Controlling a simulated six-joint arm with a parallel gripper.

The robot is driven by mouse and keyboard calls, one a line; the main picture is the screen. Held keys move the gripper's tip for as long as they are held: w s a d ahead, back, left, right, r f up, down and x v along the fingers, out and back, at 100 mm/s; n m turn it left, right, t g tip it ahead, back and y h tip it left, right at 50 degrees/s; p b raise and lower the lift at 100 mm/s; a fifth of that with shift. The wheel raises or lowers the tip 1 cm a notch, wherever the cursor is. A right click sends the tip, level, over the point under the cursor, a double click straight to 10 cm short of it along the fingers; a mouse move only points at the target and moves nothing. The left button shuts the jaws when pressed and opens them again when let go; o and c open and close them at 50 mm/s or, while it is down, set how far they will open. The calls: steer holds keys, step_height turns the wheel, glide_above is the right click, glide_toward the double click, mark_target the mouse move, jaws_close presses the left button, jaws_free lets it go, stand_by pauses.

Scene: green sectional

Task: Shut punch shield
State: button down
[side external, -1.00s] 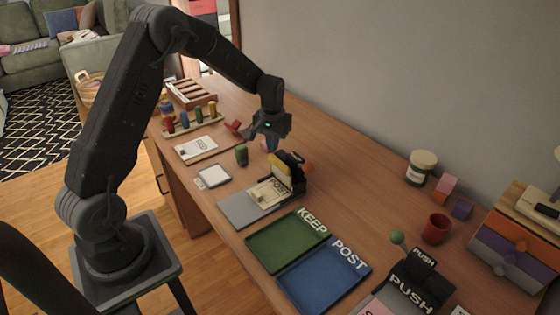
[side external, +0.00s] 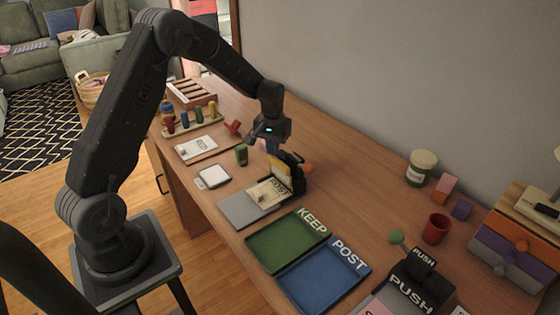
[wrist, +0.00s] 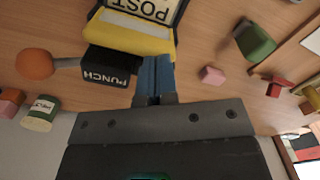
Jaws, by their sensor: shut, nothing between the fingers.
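The punch (side external: 299,181) is a black block with an orange knob, standing at the far end of a grey plate (side external: 236,209). Its yellow shield (side external: 281,173) stands raised and tilted behind a card marked POST (side external: 262,193). In the wrist view the yellow shield (wrist: 125,36) lies beside the black block lettered PUNCH (wrist: 105,74), with the orange knob (wrist: 34,64) to the left. My gripper (side external: 272,147) is shut and empty, its blue fingertips just behind the shield. In the wrist view the fingertips (wrist: 156,72) are close to the shield's edge; whether they touch is unclear.
A green block (side external: 241,155) stands just left of my gripper. The green KEEP tray (side external: 262,262) and blue POST tray (side external: 300,292) lie in front of the punch. Pegs on a rack (side external: 190,124) stand behind. The table right of the punch is clear up to a jar (side external: 421,168).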

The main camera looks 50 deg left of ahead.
steer(key=shift+f, duration=1.85)
steer(key=shift+r, duration=4.55)
